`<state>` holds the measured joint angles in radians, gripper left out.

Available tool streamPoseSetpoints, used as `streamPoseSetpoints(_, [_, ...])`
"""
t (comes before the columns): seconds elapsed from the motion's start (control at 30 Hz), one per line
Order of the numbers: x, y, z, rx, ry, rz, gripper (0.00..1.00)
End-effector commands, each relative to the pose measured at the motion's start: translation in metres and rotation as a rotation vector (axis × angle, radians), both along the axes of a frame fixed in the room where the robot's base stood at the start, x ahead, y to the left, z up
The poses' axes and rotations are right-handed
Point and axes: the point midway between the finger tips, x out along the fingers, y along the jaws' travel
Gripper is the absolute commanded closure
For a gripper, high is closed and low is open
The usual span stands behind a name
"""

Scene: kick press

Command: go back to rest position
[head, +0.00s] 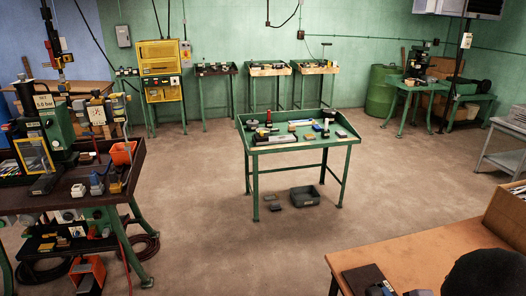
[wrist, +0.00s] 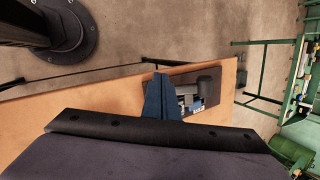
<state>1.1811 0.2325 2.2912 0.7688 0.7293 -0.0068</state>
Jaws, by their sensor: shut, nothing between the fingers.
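My gripper (wrist: 160,97) shows in the wrist view as blue fingers held together, with nothing seen between them. It is over the orange-brown worktop (wrist: 95,98), close to a dark mat (wrist: 212,80) with small parts on it. The fingers hide part of that area, and I cannot tell how high above the worktop they are. In the head view the same kind of worktop (head: 430,248) fills the lower right, with the dark mat (head: 362,277) at its front edge. The gripper fingers do not show in the head view.
A green bench (head: 300,146) with tools stands mid-floor, a grey bin (head: 305,197) beneath it. A dark press bench (head: 125,185) stands left, a grey cart (head: 500,158) right. Open floor (head: 205,225) lies between. Green frames (wrist: 300,80) show right in the wrist view.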

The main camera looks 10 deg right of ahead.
Motion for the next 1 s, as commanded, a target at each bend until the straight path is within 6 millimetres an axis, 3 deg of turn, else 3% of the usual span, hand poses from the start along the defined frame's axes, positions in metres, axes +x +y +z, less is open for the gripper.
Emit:
streamPoseSetpoints(0.1, [-0.032,0.020,-0.013,-0.015,0.099,0.133,1.00])
streamPoseSetpoints(0.2, [-0.050,0.038,-0.019,-0.038,0.171,0.270,1.00])
streamPoseSetpoints(0.43, [-0.070,0.083,-0.021,-0.141,0.312,0.713,1.00])
streamPoseSetpoints(0.7, [-0.053,0.136,-0.010,-0.312,0.357,1.216,1.00])
streamPoseSetpoints(1.0, [-0.014,0.210,0.007,-0.468,0.254,1.580,1.00])
